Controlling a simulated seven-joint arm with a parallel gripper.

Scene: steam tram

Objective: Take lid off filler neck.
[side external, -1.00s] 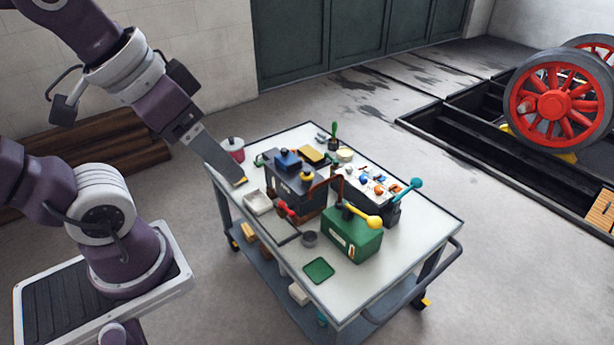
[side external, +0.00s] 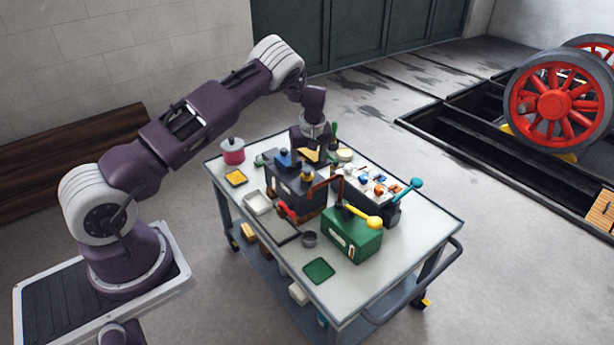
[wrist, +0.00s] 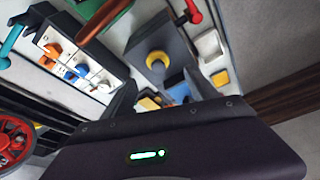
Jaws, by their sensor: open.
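A dark box-like tank (side external: 290,187) stands mid-table. On its top is a round yellow fitting (side external: 307,176), which I take for the filler neck with its lid. In the wrist view the yellow fitting (wrist: 157,60) shows as a ring around a darker centre, upper middle of the picture. I cannot tell lid from neck. My gripper (side external: 311,147) is behind the tank in the side view, apart from the yellow fitting.
A blue block (side external: 287,158) is at the tank's back left. A panel of coloured knobs (side external: 370,184) is to the right, and a pink pot (side external: 232,151) at back left.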

